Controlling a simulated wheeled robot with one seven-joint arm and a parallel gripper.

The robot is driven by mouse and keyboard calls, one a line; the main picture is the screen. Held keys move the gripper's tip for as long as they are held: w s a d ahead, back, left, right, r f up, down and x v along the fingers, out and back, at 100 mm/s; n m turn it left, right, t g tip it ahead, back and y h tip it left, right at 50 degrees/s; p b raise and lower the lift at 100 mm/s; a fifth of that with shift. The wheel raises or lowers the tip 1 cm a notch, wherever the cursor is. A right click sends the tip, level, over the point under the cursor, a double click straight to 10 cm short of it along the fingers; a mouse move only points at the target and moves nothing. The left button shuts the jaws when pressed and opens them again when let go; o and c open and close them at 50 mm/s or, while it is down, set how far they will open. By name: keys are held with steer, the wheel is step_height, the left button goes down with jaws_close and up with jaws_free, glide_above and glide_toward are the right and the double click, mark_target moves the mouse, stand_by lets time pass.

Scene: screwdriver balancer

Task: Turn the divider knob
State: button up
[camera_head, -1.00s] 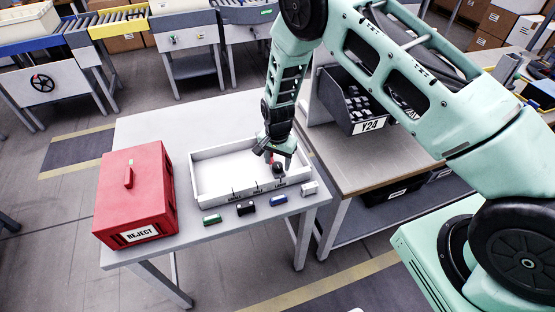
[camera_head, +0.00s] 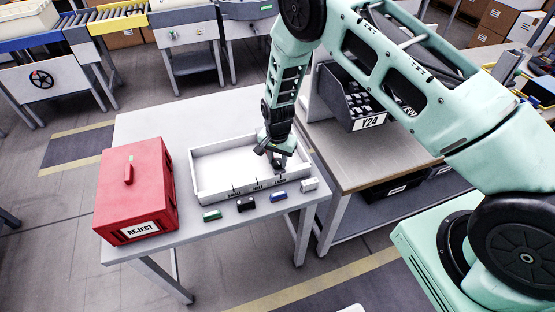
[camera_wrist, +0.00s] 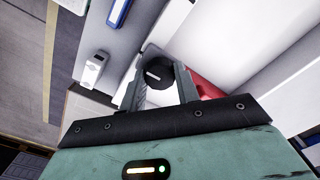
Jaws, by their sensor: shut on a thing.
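The divider knob (camera_wrist: 158,76) is a round black knob with a short white mark on its face, seen in the wrist view. My gripper (camera_wrist: 161,84) has one finger on each side of it and is shut on it. In the head view my gripper (camera_head: 276,164) is at the right front part of the white tray (camera_head: 197,177), and it hides the knob there. The tray's front wall carries small dark labels and upright marks.
A red REJECT box (camera_head: 135,195) stands left of the tray. Several small blocks, including a green one (camera_head: 212,215) and a blue one (camera_head: 278,196), line the table's front edge. A grey Y24 bin (camera_head: 345,100) stands on the right bench. Something red (camera_wrist: 205,86) shows behind my fingers.

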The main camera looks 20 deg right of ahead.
mark_target(277, 161)
steer(key=n+b, duration=0.4)
steer(key=shift+f, duration=0.2)
steer(key=n+b, duration=0.3)
steer(key=n, duration=0.2)
steer(key=shift+r+n+b, duration=0.1)
steer(key=shift+n+b, duration=0.25)
steer(key=shift+n, duration=0.05)
steer(key=n+b, duration=0.2)
steer(key=n, duration=0.3)
steer(key=shift+n, duration=0.3)
steer(key=shift+r+n+b, duration=0.15)
steer(key=shift+n+b, duration=0.4)
steer(key=shift+n, duration=1.65)
steer(key=o, duration=1)
steer(key=shift+c, duration=0.2)
steer(key=shift+r, duration=0.1)
step_height(277, 161, up, 17)
steer(key=b, duration=0.3)
